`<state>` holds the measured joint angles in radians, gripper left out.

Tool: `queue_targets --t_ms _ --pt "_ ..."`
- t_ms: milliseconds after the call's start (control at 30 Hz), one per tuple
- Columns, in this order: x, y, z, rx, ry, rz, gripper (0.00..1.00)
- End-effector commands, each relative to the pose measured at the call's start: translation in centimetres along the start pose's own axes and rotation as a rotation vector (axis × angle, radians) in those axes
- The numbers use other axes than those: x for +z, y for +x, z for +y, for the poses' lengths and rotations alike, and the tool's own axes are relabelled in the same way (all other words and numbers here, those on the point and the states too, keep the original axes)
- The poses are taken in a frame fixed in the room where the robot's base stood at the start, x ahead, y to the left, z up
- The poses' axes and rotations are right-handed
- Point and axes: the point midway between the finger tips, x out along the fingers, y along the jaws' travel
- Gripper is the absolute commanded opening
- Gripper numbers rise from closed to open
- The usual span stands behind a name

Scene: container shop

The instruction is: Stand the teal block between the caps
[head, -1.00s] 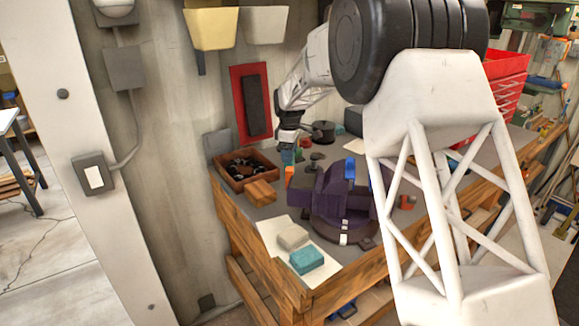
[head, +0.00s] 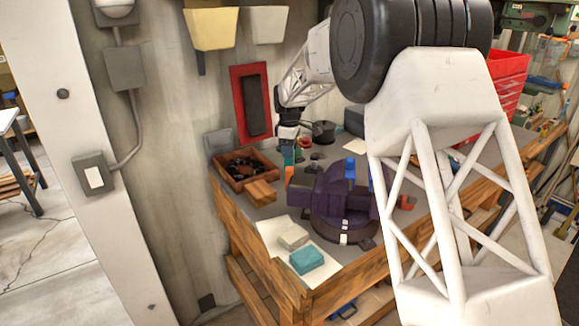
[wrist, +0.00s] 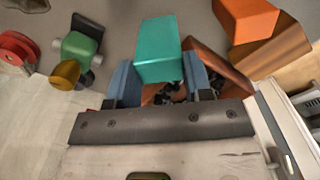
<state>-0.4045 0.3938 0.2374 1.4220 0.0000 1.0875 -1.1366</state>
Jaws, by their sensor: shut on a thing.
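My gripper (head: 288,136) is over the far left part of the workbench. In the wrist view its blue fingers (wrist: 163,84) are shut on the teal block (wrist: 160,48), which sticks out past the fingertips. The block also shows below the gripper in the head view (head: 288,155). I cannot tell from these views whether its lower end touches the bench. I cannot clearly make out which pieces are the caps; small dark round pieces (head: 316,156) stand to the right of the block in the head view.
An orange block (wrist: 247,18) is close on the right in the wrist view; a green piece (wrist: 80,46) and a red piece (wrist: 17,48) are left.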

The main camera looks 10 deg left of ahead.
Motion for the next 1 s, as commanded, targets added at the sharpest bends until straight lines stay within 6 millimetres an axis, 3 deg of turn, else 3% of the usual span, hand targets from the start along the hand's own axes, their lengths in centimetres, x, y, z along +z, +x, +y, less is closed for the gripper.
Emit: queue_targets --t_ms 600,1000 --pt "0.0 -3.5 0.0 0.0 0.0 0.0 0.09" --pt "0.0 -3.9 0.0 0.0 0.0 0.0 0.09"
